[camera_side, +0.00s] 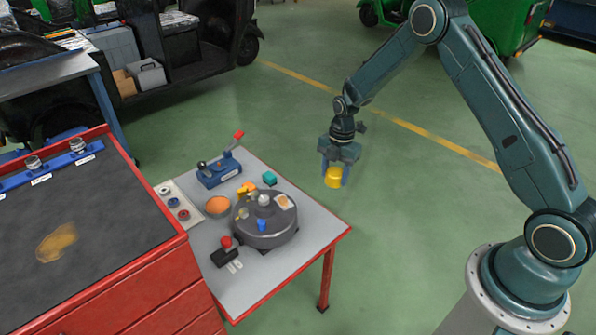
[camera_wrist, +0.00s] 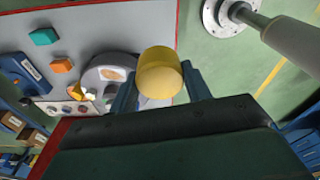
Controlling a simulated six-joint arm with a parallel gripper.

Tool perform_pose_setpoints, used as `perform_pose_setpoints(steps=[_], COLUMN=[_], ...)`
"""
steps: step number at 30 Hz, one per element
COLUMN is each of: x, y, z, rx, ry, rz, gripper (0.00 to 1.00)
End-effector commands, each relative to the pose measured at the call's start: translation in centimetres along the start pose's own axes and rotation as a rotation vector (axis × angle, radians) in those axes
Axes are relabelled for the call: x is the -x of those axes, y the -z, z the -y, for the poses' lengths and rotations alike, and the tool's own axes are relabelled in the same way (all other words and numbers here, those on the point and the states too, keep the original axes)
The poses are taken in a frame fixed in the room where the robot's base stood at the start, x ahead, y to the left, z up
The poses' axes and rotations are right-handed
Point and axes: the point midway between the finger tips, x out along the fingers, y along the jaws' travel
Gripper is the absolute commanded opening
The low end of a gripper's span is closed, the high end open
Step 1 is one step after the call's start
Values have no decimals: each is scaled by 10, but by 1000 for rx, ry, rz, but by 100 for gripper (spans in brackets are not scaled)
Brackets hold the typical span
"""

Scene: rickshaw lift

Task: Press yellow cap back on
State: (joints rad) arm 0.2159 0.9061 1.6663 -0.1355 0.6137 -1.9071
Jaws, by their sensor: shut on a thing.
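The yellow cap (camera_side: 333,177) is held between the fingers of my gripper (camera_side: 334,174). It hangs in the air, off to the right of the small table's far edge in the side view. In the wrist view the yellow cap (camera_wrist: 160,72) sits between the two blue-grey fingers of my gripper (camera_wrist: 160,84), which are shut on it. A round grey turntable (camera_side: 264,240) stands on the table, apart from the cap. It carries a pale round knob, a small blue piece and a light card. I cannot tell which part the cap fits.
The grey table (camera_side: 310,238) has a red edge. A red cabinet (camera_side: 160,270) adjoins the left side. Open green floor lies below my gripper.

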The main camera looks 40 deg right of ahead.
Motion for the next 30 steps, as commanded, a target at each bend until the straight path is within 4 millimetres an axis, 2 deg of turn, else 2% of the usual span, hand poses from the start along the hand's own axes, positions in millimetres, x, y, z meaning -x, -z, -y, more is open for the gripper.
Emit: perform_pose_setpoints(steps=[11,17,23,30], x=[0,-2,-7,-14], y=[1,6,23,56], z=[-2,-15,-46,-93], rx=[0,-10,-34,-78], ry=[0,-3,-6,-12], rz=[0,0,-1,-1], gripper=[23,23,23,23])
